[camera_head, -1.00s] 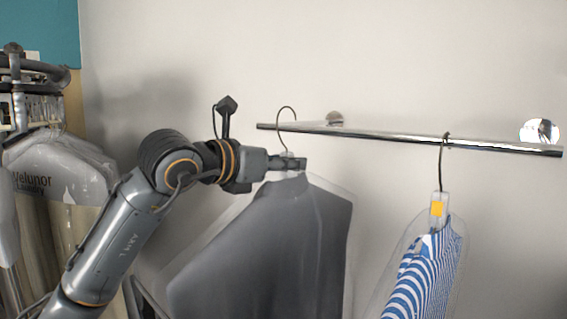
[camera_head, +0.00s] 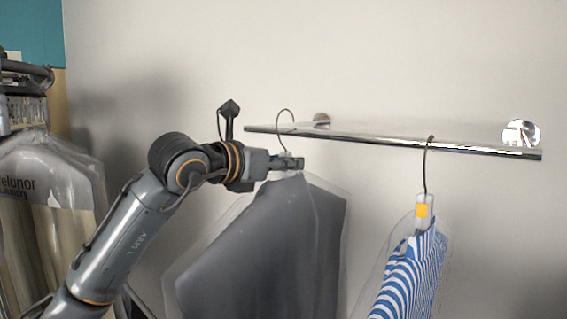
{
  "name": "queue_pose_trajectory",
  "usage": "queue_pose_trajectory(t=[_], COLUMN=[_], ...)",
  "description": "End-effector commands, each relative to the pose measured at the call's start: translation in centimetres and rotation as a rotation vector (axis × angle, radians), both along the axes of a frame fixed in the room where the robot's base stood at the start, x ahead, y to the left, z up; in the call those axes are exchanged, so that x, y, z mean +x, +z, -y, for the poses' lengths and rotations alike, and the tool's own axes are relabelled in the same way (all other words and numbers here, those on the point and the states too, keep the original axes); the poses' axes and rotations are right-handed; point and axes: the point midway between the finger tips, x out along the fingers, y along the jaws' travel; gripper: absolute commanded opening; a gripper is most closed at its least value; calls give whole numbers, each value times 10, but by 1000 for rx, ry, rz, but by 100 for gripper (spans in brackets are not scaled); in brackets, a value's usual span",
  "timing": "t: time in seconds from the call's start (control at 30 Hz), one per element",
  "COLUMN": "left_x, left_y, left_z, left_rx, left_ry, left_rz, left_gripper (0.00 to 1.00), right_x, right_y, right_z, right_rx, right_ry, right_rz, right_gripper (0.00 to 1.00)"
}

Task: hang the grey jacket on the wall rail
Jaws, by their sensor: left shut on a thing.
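The grey jacket (camera_head: 265,245) hangs in a clear cover on a thin wire hanger below the left part of the wall rail (camera_head: 390,142). My left gripper (camera_head: 292,163) is shut on the neck of the jacket's hanger, just above the collar. The hanger's hook (camera_head: 286,113) rises above the rail's left end. The hook and the rail overlap in the picture, and I cannot tell whether the hook rests on the rail. My right gripper is not in view.
A blue and white striped shirt (camera_head: 412,275) with a yellow tag (camera_head: 422,210) hangs on the rail's right part. Covered garments (camera_head: 45,200) hang on a rack at the left. The rail between the two hooks is bare.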

Motion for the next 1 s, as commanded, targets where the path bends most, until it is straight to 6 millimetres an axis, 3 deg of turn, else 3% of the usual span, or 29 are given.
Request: queue_pose_trajectory(t=[0.37, 1.0], left_x=[-1, -1], left_y=[3, -10], left_z=[0, 0], left_rx=[-4, -4], left_ry=[-1, 0], left_rz=[8, 8], left_gripper=[0, 0], right_x=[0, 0], right_y=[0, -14], right_z=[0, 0], right_rx=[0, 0], right_ry=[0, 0], right_rz=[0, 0], right_gripper=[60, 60])
